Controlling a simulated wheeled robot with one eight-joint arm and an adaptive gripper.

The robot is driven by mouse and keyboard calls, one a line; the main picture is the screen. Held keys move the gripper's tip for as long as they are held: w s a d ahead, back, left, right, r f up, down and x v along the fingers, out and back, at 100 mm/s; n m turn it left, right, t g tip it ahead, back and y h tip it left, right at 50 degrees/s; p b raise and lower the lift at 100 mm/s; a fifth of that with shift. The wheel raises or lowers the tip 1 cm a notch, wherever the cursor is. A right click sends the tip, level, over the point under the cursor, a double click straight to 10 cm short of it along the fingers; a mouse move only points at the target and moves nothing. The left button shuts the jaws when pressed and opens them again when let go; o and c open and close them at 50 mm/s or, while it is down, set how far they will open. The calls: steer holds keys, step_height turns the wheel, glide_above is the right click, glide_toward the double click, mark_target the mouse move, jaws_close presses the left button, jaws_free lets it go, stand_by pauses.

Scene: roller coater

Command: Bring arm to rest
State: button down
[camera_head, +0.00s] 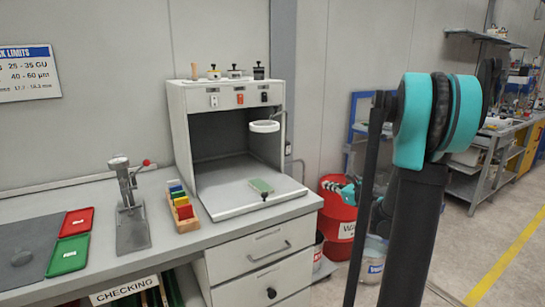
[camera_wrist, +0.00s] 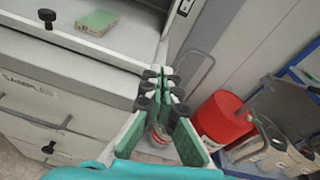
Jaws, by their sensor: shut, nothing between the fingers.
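My gripper (camera_wrist: 166,78) is shut and empty in the wrist view, its green-padded fingers meeting at the tips. It points past the front right corner of the cabinet, over the floor side. My arm (camera_head: 425,120) stands raised at the right of the head view, with teal joint covers and a dark link running down. In the head view, part of a teal piece shows in front of the red bin, partly hidden by my arm.
An open booth (camera_head: 240,195) holds a green block (camera_head: 260,186), also in the wrist view (camera_wrist: 97,21). A red bin (camera_head: 338,218) stands right of the drawers (camera_head: 262,250). A press stand (camera_head: 131,215), colored rack (camera_head: 181,208) and red and green trays (camera_head: 68,255) sit on the bench.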

steer(key=s+a+f+n+g+h, duration=0.1)
steer(key=s+a+f+n+g, duration=0.3)
steer(key=s+n, duration=0.45)
steer(key=s+a+f+n+g+h, duration=0.2)
steer(key=s+a+f+n, duration=0.25)
steer(key=s+n, duration=0.35)
steer(key=s+d+f+n+g+h, duration=0.1)
steer(key=s+d+f+n, duration=0.1)
steer(key=s, duration=0.3)
steer(key=s+d+f+n+g+h, duration=0.1)
steer(key=s+d+f+n+h, duration=0.1)
steer(key=s+n, duration=0.3)
steer(key=s+d+f+n+g+h, duration=0.1)
steer(key=s+d+f+n+h, duration=0.1)
steer(key=s+f+n, duration=0.2)
steer(key=shift+s, duration=1.2)
